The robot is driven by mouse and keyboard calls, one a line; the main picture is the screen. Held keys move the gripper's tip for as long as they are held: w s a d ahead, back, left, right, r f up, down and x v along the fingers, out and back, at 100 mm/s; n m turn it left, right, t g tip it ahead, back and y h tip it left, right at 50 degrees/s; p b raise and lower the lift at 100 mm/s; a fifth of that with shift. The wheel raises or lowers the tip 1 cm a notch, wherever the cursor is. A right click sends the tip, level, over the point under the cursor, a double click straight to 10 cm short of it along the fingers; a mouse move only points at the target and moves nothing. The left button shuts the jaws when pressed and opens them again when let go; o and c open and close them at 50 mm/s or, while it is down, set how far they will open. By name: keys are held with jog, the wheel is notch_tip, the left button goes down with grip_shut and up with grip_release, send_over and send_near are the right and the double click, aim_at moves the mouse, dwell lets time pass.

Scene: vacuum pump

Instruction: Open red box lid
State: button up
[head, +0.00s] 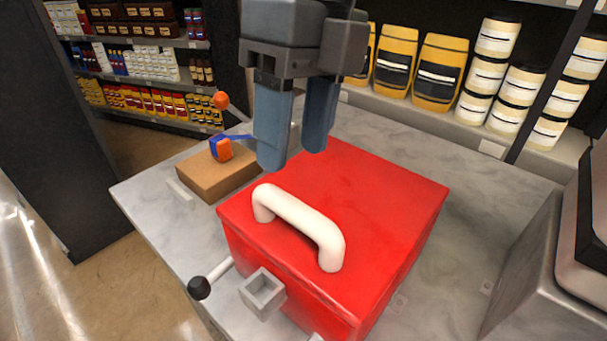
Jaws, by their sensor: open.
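The red box (390,205) sits on the grey table with its red lid (345,180) lying flat and closed on top. A white curved handle (300,221) stands on the lid near its front left edge. My gripper (290,155) is open, with two blue-grey fingers pointing down above the back left part of the lid, behind the handle. Nothing shows between the fingers. The left finger hides part of the lid's back left edge. A grey square socket (262,292) and a lever with a black knob (200,288) are at the box's front side.
A brown block (217,174) with an orange and blue part (222,149) stands left of the box, near my gripper. A metal machine (540,270) stands at the right. Stocked shelves (140,65) are behind. Bare table (480,185) lies right of the box.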

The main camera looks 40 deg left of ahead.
aim_at(287, 196)
jog(key=f, duration=0.3)
jog(key=s+f, duration=0.1)
jog(key=f, duration=0.2)
jog(key=shift+s+f+p, duration=0.15)
jog(key=shift+f+p, duration=0.05)
jog(key=shift+p, duration=0.15)
jog(key=shift+c, duration=0.5)
grip_shut()
